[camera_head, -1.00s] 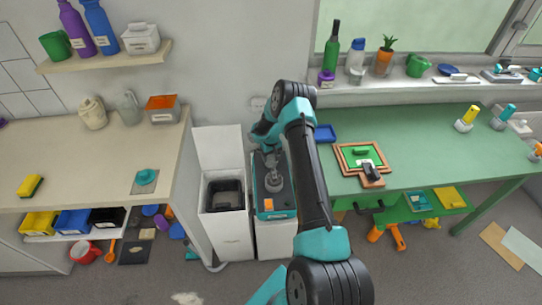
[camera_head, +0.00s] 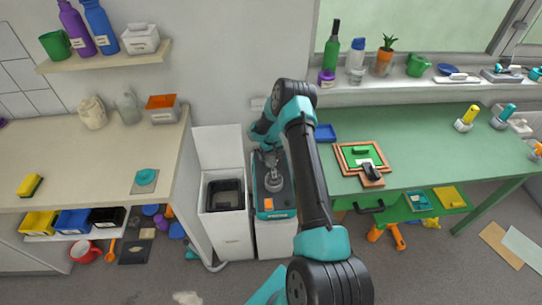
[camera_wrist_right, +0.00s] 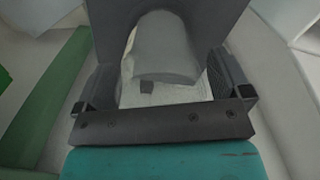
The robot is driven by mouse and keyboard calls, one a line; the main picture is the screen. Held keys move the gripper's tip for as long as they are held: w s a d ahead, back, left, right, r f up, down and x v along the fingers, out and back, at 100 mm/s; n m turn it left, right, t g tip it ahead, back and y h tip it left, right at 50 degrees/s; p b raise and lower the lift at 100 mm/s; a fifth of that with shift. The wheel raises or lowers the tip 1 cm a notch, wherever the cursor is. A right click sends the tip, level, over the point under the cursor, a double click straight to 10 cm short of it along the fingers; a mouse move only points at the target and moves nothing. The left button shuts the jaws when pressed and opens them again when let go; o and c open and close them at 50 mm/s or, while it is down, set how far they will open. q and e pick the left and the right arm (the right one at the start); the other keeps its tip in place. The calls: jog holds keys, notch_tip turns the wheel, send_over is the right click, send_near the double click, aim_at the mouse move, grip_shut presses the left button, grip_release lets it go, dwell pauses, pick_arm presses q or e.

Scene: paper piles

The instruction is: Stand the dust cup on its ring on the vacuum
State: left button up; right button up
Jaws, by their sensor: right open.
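The vacuum (camera_head: 261,199) is a teal and dark grey unit with an orange patch at its front, lying on a white cabinet. The grey dust cup (camera_head: 274,184) is on its dark top, beneath my right gripper (camera_head: 270,162). In the right wrist view, a pale grey rounded body, which looks like the dust cup (camera_wrist_right: 165,52), lies between the two dark fingers of my right gripper (camera_wrist_right: 164,85). The fingers are apart and I cannot tell whether they touch it. The ring and the cup's underside cannot be made out. My left gripper is not in view.
An open white bin (camera_head: 227,226) with a black liner stands just left of the vacuum. The green bench (camera_head: 425,140) is at the right, with a framed board (camera_head: 343,163) near its edge. A beige counter (camera_head: 70,150) is at the left.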

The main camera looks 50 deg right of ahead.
notch_tip(320, 180, up, 12)
jog(key=shift+f, duration=0.25)
dwell(0.6)
jog(key=s+a+f+n+t+y, duration=0.1)
jog(key=s+a+f+y, duration=0.2)
jog(key=a, duration=1)
jog(key=s+a+f+n, duration=0.15)
jog(key=a+f, duration=0.25)
jog(key=a, duration=1)
jog(key=s+a+r, duration=0.1)
jog(key=s+a, duration=1.4)
jog(key=s, duration=0.1)
jog(key=shift+s+y, duration=0.3)
jog(key=shift+y, duration=0.1)
jog(key=shift+m, duration=0.25)
